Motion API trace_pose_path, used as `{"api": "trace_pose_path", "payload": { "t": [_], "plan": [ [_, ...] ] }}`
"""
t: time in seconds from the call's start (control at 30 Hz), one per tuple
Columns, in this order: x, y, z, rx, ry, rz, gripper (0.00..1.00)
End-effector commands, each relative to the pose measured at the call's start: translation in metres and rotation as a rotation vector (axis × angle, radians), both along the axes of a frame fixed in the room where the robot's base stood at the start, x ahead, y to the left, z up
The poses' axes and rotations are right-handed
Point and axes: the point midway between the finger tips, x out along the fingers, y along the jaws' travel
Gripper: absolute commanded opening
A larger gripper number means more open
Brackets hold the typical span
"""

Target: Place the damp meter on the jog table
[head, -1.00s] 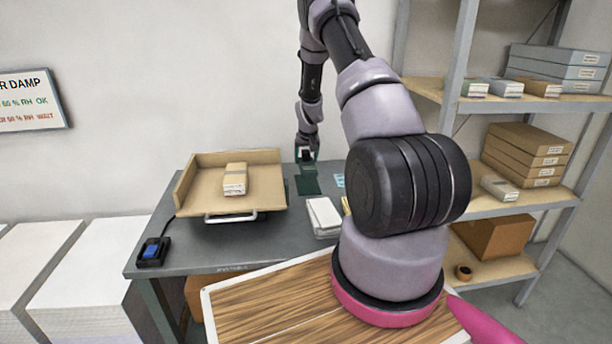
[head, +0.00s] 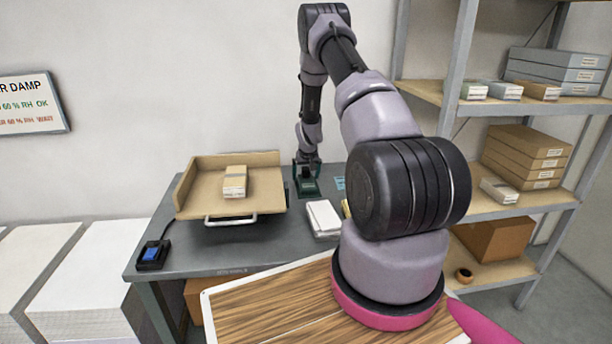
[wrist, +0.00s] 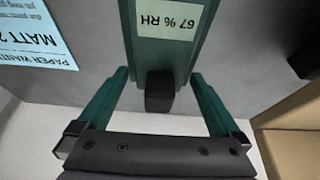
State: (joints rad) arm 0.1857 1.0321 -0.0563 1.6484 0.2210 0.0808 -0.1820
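The damp meter (wrist: 168,50) is a green block with a pale display reading 67 % RH and a black stub at its near end. In the head view the green meter (head: 308,189) is on the grey bench, right of the jog table (head: 265,180), a tan tray with raised back and left sides. My gripper (wrist: 160,74) is open, its teal fingers on either side of the meter's stub end, with gaps visible. In the head view my gripper (head: 306,170) is low over the meter and partly hides it. The tips' exact height is unclear.
A banded tan pack (head: 235,181) lies on the jog table. White pads (head: 323,218) and a blue note (wrist: 38,38) lie on the bench. A blue switch (head: 152,252) is at the front left. Shelves (head: 520,200) stand right; a wooden board (head: 265,312) is in front.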

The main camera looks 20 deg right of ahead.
Motion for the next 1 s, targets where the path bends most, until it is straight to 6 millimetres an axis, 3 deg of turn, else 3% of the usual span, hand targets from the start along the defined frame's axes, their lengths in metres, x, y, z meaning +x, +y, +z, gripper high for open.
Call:
{"api": "trace_pose_path", "payload": {
  "t": [0.27,0.7,1.0],
  "plan": [
    [-0.001,0.0,0.007,-0.001,-0.002,0.0,1.0],
    [-0.032,0.01,0.086,-0.001,-0.003,0.001,1.0],
    [-0.044,0.015,0.119,0.002,-0.005,-0.001,1.0]
  ]
}}
